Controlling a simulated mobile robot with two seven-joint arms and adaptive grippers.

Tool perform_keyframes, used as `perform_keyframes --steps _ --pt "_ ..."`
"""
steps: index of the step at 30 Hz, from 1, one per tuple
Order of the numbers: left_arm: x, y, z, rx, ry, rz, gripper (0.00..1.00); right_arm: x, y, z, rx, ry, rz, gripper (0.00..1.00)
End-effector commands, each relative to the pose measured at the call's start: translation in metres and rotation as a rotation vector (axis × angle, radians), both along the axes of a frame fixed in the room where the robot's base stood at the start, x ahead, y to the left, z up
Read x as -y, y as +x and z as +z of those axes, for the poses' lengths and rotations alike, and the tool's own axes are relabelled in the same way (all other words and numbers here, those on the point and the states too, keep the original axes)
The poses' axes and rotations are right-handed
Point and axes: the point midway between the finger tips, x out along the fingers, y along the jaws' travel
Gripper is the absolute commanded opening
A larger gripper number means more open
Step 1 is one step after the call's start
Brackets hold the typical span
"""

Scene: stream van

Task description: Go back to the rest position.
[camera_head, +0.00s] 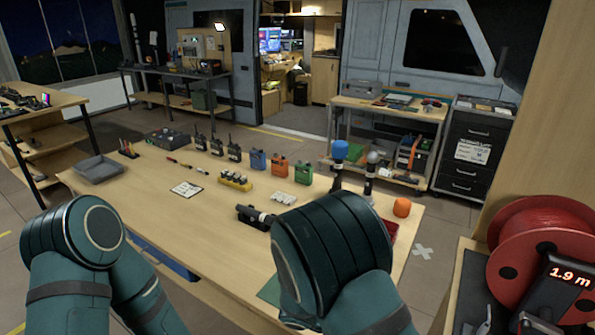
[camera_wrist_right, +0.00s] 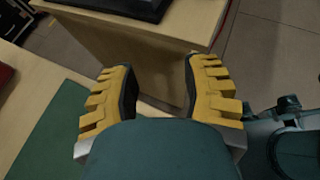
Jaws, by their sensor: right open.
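My right gripper (camera_wrist_right: 160,92) shows in the right wrist view with its yellow, ridged fingers spread apart and nothing between them. It is over the edge of the wooden table, beside a green mat (camera_wrist_right: 48,130). In the head view my right arm's teal links cover the front right of the table (camera_head: 165,215), and that gripper is hidden behind them. My left arm's teal links stand at the front left; the left gripper is not visible in either view.
Several radios, blue, orange and green boxes, microphones (camera_head: 371,172) and an orange ball (camera_head: 402,207) stand on the table. A grey tray (camera_head: 98,168) is at its left end. A red cable reel (camera_head: 540,250) is close on the right. The table's left middle is mostly clear.

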Motion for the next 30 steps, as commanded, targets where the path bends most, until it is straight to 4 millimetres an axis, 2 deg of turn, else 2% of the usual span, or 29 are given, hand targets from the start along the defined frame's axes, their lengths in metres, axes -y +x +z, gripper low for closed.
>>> perform_keyframes --steps 3,8,11,15,18,21,24,30 --pt "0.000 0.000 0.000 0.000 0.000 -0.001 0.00 0.010 -0.022 -0.037 -0.022 0.122 -0.097 0.46" --pt "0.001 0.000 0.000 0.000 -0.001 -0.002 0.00 0.012 -0.058 -0.087 -0.024 0.314 -0.269 0.46" --pt "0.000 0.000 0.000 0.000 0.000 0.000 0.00 0.006 -0.086 -0.120 -0.004 0.455 -0.424 0.46" --pt "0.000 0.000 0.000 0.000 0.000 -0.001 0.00 -0.014 -0.126 -0.160 0.073 0.665 -0.723 0.46" --pt "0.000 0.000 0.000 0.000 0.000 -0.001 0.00 -0.032 -0.144 -0.179 0.168 0.789 -0.960 0.46" --pt "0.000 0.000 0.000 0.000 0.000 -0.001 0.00 -0.046 -0.151 -0.190 0.283 0.874 -1.184 0.46" --pt "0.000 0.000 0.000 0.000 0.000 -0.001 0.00 -0.054 -0.152 -0.195 0.386 0.918 -1.352 0.46" --pt "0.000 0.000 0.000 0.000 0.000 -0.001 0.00 -0.056 -0.149 -0.199 0.550 0.947 -1.579 0.46"
